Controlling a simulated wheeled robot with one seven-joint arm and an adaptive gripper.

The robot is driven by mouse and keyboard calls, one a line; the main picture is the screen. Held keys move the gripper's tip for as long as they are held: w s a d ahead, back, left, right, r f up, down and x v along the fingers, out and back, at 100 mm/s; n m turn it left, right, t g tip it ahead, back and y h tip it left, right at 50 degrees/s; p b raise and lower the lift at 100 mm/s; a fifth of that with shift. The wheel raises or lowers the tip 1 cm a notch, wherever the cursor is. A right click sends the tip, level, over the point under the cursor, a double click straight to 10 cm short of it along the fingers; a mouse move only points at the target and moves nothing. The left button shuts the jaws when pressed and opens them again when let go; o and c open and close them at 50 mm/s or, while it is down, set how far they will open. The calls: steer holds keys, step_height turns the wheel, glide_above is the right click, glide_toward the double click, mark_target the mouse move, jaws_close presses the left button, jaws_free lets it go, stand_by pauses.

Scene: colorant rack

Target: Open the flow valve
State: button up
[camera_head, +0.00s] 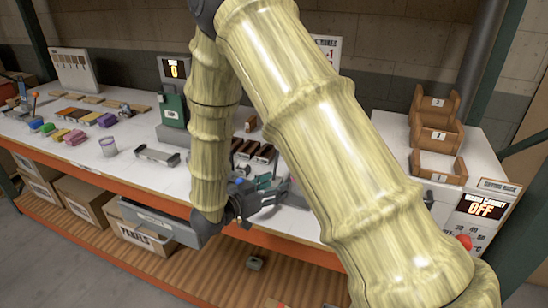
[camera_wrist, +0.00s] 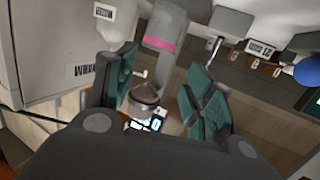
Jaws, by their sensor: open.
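My gripper (camera_head: 262,195) is open over the front edge of the workbench, partly hidden by my arm in the head view. In the wrist view my gripper (camera_wrist: 163,78) has its two teal-padded fingers apart. Between them is a grey cylinder (camera_wrist: 170,22) with a pink band, and a round metal nozzle (camera_wrist: 146,94) lies below it. A thin light-coloured pin shows beside the nozzle. I cannot tell whether the fingers touch any of these. A metal rod (camera_wrist: 213,50) stands just beyond the right finger. I cannot tell for sure which part is the flow valve.
A small lit display (camera_wrist: 152,123) shows past the nozzle. A large grey box (camera_wrist: 45,50) is close on the left, and a blue ball (camera_wrist: 308,71) is at the right.

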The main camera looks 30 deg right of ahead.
steer(key=shift+w+a+r, duration=0.1)
steer(key=shift+w, duration=0.25)
steer(key=c, duration=0.3)
steer(key=shift+w+a+r+n+p, duration=0.15)
steer(key=shift+w+n+p, duration=0.1)
steer(key=shift+w+n, duration=0.25)
steer(key=shift+w+a+f+n+p, duration=0.15)
steer(key=shift+w+n+p, duration=0.1)
steer(key=shift+w+n, duration=0.2)
jaws_close()
steer(key=w+r+n+g+y+p, duration=0.1)
steer(key=w+n+g+p, duration=0.4)
steer(key=w+n, duration=1)
steer(key=shift+w+d+r+g, duration=0.2)
steer(key=shift+w+r+g, duration=0.1)
steer(key=shift+w, duration=0.35)
